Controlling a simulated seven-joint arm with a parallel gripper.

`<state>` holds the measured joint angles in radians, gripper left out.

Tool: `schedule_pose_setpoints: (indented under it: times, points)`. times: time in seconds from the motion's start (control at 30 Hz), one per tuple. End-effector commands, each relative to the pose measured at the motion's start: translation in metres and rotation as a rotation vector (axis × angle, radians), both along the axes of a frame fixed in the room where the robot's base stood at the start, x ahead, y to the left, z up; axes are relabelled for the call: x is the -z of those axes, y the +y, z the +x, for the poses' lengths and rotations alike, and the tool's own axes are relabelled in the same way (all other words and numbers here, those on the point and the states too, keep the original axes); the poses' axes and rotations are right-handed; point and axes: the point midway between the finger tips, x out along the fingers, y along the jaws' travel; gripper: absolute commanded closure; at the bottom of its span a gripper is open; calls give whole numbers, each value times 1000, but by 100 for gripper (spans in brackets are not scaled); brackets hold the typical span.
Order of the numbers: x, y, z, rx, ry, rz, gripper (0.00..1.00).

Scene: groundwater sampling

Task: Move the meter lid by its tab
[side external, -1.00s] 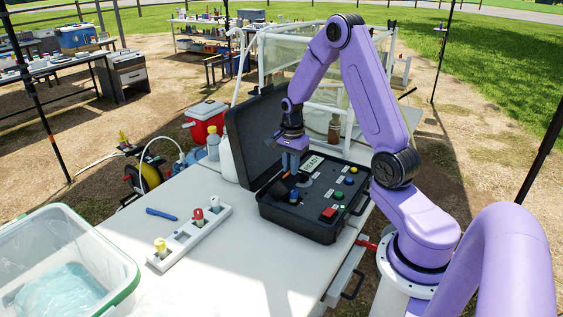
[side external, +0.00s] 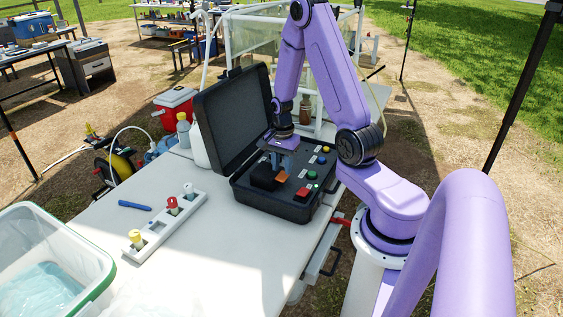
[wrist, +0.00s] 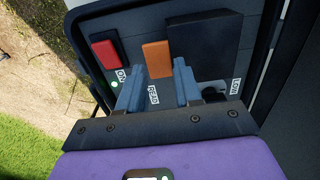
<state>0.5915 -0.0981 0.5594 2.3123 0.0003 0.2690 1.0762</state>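The black meter case (side external: 275,213) stands open on the white table. A dark block that looks like the meter lid (side external: 262,178) sits on its panel, with an orange tab (side external: 281,177) at its right side. In the wrist view the lid (wrist: 205,42) is a dark rectangle and the tab (wrist: 157,55) stands beside it. My gripper (side external: 284,168) is over the panel, pointing down. In the wrist view my gripper (wrist: 157,70) is open, its blue fingertips to either side of the tab's near end. I cannot tell whether they touch it.
The case's raised cover (side external: 232,115) stands behind the panel. A red button (wrist: 104,53) is beside the tab. A white rack (side external: 165,226) with several capped vials, a blue pen (side external: 134,205) and a clear tub (side external: 60,260) are to the left. The table between rack and case is clear.

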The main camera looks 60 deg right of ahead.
Motion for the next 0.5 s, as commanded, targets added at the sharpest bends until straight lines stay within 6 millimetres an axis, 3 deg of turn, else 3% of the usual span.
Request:
schedule_pose_setpoints:
  times: [0.23,0.5]
  points:
    - [-14,-1,1,0,-3,-2,66]
    - [-54,-1,1,1,-5,-3,66]
